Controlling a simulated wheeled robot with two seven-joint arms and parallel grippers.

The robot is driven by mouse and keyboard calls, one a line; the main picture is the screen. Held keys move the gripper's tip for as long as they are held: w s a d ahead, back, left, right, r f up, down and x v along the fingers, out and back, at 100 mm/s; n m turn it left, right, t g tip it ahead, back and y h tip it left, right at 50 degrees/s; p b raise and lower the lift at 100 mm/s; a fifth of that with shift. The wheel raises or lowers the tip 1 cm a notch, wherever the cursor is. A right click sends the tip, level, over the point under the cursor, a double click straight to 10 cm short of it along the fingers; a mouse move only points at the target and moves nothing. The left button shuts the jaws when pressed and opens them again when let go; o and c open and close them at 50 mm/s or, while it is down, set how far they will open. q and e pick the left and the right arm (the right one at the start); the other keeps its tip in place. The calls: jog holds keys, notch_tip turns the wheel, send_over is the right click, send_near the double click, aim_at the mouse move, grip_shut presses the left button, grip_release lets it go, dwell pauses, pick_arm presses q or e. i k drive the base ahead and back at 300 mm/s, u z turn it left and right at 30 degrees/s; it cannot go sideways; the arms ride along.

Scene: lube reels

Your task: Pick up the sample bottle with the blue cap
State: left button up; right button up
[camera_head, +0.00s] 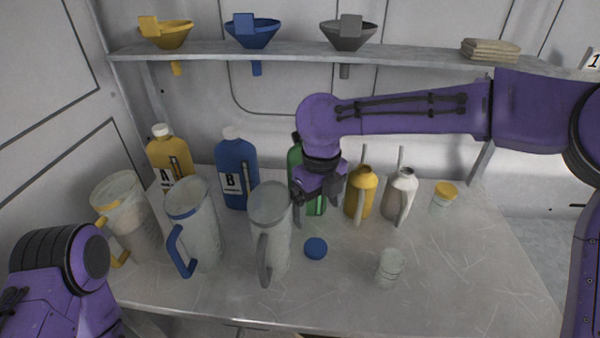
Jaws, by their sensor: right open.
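A round blue cap (316,247) lies on the table, with no bottle body visible under it. To its right stands a small clear sample bottle (391,268) with no cap on it. Another small bottle with a yellow cap (445,197) stands farther back at the right. My right gripper (316,207) is open, pointing down behind the blue cap and in front of a green bottle (294,162), which it partly hides. I cannot tell whether it touches the green bottle. Only part of my left arm shows at the lower left; its gripper is out of view.
Clear jugs with yellow (122,208), blue (192,228) and grey (270,225) trim stand left. Behind are yellow bottle A (168,150) and blue bottle B (236,165). Yellow (361,190) and grey (401,193) spouted cans stand right of my gripper. The front right table (470,285) is clear.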

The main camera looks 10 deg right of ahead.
aim_at(392, 261)
jog(key=k, duration=1)
